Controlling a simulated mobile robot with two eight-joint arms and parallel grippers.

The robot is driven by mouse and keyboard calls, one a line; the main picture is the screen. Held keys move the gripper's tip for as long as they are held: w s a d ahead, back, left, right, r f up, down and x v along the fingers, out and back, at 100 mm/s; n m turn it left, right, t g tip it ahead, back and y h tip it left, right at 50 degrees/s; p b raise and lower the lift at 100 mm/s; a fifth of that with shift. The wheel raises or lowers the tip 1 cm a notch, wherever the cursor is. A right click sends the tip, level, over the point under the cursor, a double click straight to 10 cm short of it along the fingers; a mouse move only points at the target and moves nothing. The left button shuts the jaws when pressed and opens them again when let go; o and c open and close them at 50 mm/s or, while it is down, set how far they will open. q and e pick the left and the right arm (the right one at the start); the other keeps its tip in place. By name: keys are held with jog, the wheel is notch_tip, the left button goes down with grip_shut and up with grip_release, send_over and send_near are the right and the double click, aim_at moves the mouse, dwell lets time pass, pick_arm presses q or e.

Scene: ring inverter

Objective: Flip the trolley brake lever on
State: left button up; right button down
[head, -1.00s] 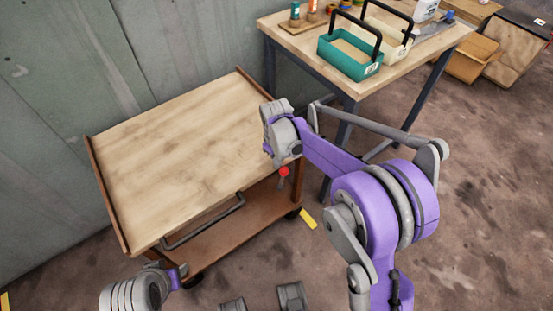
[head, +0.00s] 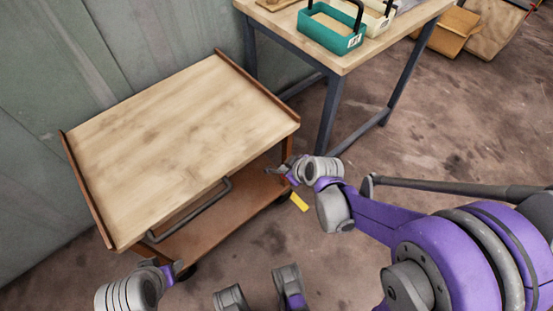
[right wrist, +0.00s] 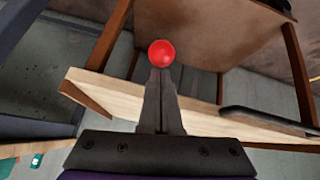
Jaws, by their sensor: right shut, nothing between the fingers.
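The trolley (head: 175,140) has a bare wooden top, a rusty brown frame and a lower shelf. The brake lever's red ball knob (right wrist: 161,53) shows in the right wrist view, just beyond my right fingertips. I cannot tell whether they touch it. My right gripper (right wrist: 160,72) is shut with nothing between its fingers. In the head view my right gripper (head: 277,171) is at the trolley's near right corner, below the top, and the knob is hidden there. My left gripper (head: 176,269) is by the trolley's front left corner; its fingers are too unclear to judge.
A dark push handle (head: 190,210) runs along the trolley's front edge. A workbench (head: 345,62) with a teal tote (head: 328,33) stands behind on the right. A yellow floor mark (head: 299,201) lies by the trolley's right wheel. The floor on the right is mostly clear.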

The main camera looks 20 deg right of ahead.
pick_arm(q)
notch_tip(320, 180, down, 7)
jog(key=b, duration=0.5)
jog(key=shift+w+b, duration=0.25)
jog(key=shift+b, duration=0.05)
pick_arm(e)
jog(key=s+d+f+t, duration=0.1)
jog(key=s+f, duration=0.5)
jog(key=f, duration=0.1)
jog(key=shift+d+f+t+y, duration=0.15)
jog(key=shift+d+t+y, duration=0.15)
jog(key=shift+d+t, duration=0.1)
jog(key=shift+w, duration=0.1)
